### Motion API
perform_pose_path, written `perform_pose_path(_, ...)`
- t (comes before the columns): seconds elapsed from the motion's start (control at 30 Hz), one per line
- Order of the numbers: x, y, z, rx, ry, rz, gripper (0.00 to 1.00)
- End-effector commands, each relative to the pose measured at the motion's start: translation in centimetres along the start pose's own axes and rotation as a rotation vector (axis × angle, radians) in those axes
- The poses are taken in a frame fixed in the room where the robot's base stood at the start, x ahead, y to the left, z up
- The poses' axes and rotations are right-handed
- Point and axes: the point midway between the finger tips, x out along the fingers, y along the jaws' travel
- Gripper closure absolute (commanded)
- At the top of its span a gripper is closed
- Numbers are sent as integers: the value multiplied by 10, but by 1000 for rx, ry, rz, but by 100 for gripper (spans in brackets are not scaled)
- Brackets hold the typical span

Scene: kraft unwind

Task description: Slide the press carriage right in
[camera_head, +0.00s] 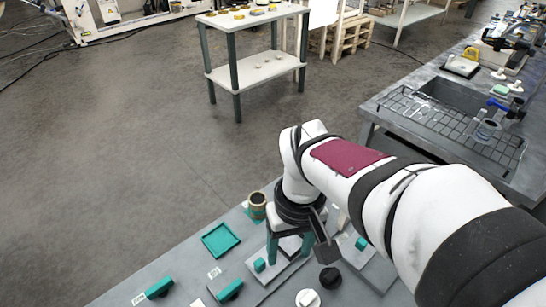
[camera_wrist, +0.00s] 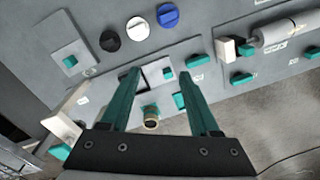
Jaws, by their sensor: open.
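My gripper (camera_wrist: 157,73) is open, with its two teal fingers apart above the panel; it also shows in the head view (camera_head: 288,253). Between and beyond the fingertips is a pale plate with a small teal knob (camera_wrist: 168,74) and a dark slot beside it. The knob also shows in the head view (camera_head: 260,265), left of my fingers. I see nothing held. No part is labelled as the press carriage, so I cannot tell surely that this knob is on it. My fingers and wrist hide part of the plate in the head view.
Near the plate are a teal tray (camera_head: 220,238) and a brass cup (camera_head: 257,203). Black (camera_wrist: 110,41), white (camera_wrist: 138,29) and blue (camera_wrist: 168,15) knobs line the panel. Another plate has a teal knob (camera_wrist: 70,61). A roller (camera_wrist: 285,32) stands at upper right.

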Motion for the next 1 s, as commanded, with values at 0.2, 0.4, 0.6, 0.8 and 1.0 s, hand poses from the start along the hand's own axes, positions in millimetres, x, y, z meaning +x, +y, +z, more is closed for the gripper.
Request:
perform_pose_path(0.2, 38, -38, -79, -446, -7, 52, 38)
perform_pose_path(0.4, 77, -37, -81, -466, -12, 54, 38)
perform_pose_path(0.6, 136, -34, -81, -462, -12, 53, 38)
perform_pose_path(0.8, 178, -31, -81, -461, -9, 54, 38)
perform_pose_path(1.0, 195, -30, -82, -459, -7, 54, 38)
